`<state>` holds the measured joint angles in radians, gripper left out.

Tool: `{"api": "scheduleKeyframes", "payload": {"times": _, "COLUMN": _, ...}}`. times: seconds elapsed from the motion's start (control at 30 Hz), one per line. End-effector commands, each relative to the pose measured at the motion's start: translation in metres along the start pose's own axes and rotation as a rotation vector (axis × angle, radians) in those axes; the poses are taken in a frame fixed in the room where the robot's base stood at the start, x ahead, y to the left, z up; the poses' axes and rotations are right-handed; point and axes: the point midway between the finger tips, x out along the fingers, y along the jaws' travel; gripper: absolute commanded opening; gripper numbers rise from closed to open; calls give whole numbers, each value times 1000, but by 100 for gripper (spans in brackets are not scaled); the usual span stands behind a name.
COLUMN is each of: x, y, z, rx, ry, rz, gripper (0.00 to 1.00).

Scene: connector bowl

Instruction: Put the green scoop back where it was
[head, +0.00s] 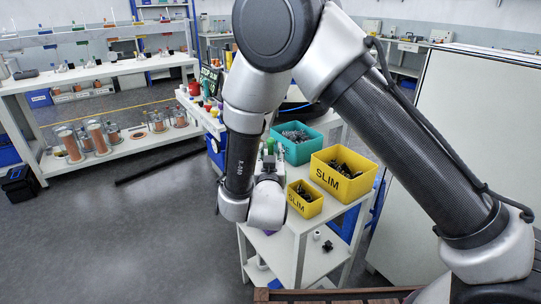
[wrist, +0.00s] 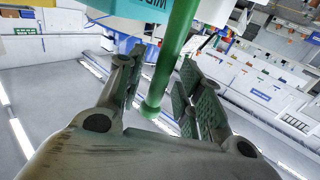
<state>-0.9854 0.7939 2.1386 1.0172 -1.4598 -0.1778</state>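The green scoop's handle (wrist: 168,65) runs down between my gripper's fingers in the wrist view, its rounded end near the palm. My gripper (wrist: 160,70) is open around it, with a visible gap on the left side and a narrower one on the right. The scoop's head is out of view. In the head view my gripper (head: 268,160) is beside the teal bin (head: 291,153), and a small green piece (head: 271,145) shows there, perhaps the handle. A teal surface with lettering (wrist: 135,8) is at the top of the wrist view.
A large yellow bin (head: 341,186) and a small yellow bin (head: 304,208), both marked SLIM and holding dark parts, stand on the white cart (head: 318,222) right of my gripper. A white cabinet (head: 475,110) is at the right. Open floor (head: 150,230) lies left.

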Motion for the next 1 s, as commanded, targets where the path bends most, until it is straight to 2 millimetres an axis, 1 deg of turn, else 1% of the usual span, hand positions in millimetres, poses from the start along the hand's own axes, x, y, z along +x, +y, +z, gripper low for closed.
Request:
{"api": "scheduleKeyframes", "payload": {"times": 0.07, "x": -9, "y": -1, "z": 0, "rx": -1, "ry": -1, "rz": -2, "gripper": 36}}
{"api": "scheduleKeyframes", "payload": {"times": 0.17, "x": -27, "y": -1, "z": 0, "rx": -2, "ry": 0, "rz": -4, "gripper": 36}}
{"api": "scheduleKeyframes", "payload": {"times": 0.4, "x": -82, "y": -2, "z": 0, "rx": -2, "ry": -1, "rz": -6, "gripper": 36}}
{"api": "scheduleKeyframes", "payload": {"times": 0.53, "x": -104, "y": -1, "z": 0, "rx": -1, "ry": 0, "rz": -4, "gripper": 36}}
{"api": "scheduleKeyframes", "payload": {"times": 0.6, "x": -112, "y": -1, "z": 0, "rx": 0, "ry": 0, "rz": -2, "gripper": 36}}
{"api": "scheduleKeyframes", "payload": {"times": 0.7, "x": -118, "y": 0, "z": 0, "rx": -1, "ry": 0, "rz": -2, "gripper": 36}}
{"api": "scheduleKeyframes", "payload": {"times": 1.0, "x": -120, "y": 0, "z": 0, "rx": 0, "ry": 0, "rz": 0, "gripper": 36}}
